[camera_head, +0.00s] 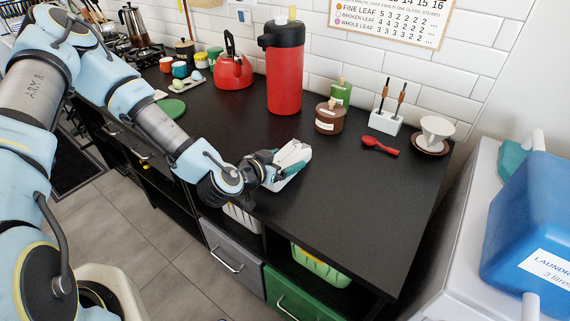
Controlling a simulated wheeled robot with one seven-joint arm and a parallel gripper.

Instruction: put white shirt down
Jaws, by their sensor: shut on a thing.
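My gripper (279,169) is at the front part of the black counter (350,190), reaching in from the left. It is shut on a small white folded thing, which I take to be the white shirt (293,154). The white shirt lies at or just over the counter top; I cannot tell whether it touches. My gripper hides part of it.
Behind stand a red air pot (285,70), a red kettle (233,72) and a brown jar (329,118). A red spoon (380,145) and a white dripper (435,133) are to the right. The counter's front right is clear. A blue laundry jug (530,235) stands far right.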

